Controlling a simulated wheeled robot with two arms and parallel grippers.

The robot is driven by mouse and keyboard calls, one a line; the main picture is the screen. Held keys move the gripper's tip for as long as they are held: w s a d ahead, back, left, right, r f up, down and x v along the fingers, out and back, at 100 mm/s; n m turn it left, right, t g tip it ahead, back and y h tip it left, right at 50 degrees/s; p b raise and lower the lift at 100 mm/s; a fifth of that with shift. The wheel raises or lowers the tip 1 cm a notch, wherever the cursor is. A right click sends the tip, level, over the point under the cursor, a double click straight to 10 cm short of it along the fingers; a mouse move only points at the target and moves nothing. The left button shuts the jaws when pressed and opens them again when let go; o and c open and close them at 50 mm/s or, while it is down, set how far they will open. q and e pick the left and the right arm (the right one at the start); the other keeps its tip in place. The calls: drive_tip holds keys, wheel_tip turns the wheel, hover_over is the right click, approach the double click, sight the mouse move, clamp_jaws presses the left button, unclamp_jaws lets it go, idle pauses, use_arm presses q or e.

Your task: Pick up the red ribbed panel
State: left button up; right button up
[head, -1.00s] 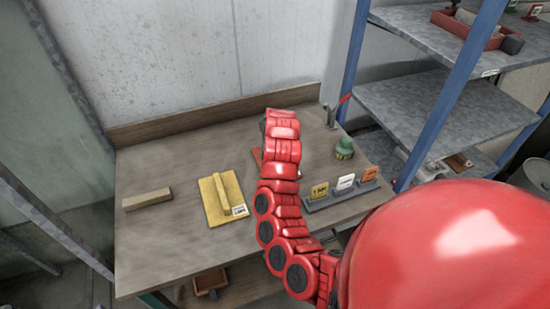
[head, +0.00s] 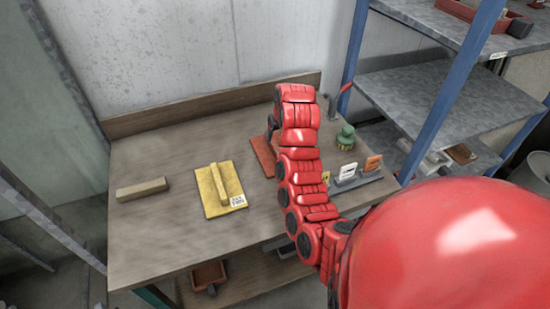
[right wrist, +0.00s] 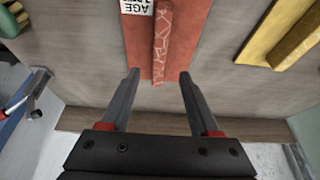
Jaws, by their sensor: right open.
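The red panel (head: 262,157) lies on the wooden workbench, partly hidden behind my right arm in the head view. In the right wrist view the panel (right wrist: 141,48) shows a raised handle bar with pale markings and a white label. My right gripper (right wrist: 159,74) is open and empty. Its two fingers straddle the line of the handle bar near the panel's end, and I see no contact. In the head view the fingers are mostly hidden by my own arm. My left gripper is not in view.
A yellow panel with a handle (head: 221,190) and a beige block (head: 142,189) lie left on the workbench (head: 165,235). A green object (head: 345,138) and a card holder (head: 357,180) stand to the right. A blue-posted shelf (head: 420,95) stands beyond.

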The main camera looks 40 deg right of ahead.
sight(275, 145)
drive_tip(key=p+x, duration=0.1)
drive_tip(key=x, duration=0.2)
drive_tip(key=shift+w+f+p, duration=0.1)
drive_tip(key=shift+f+p, duration=0.1)
drive_tip(key=shift+p, duration=0.35)
drive_tip(key=p+x, duration=0.2)
drive_tip(key=x, duration=0.2)
drive_tip(key=shift+d, duration=0.1)
drive_tip(key=shift+w+f, duration=0.15)
drive_tip(key=shift+f, duration=0.35)
clamp_jaws()
drive_tip(key=shift+r, duration=0.1)
idle(0.5)
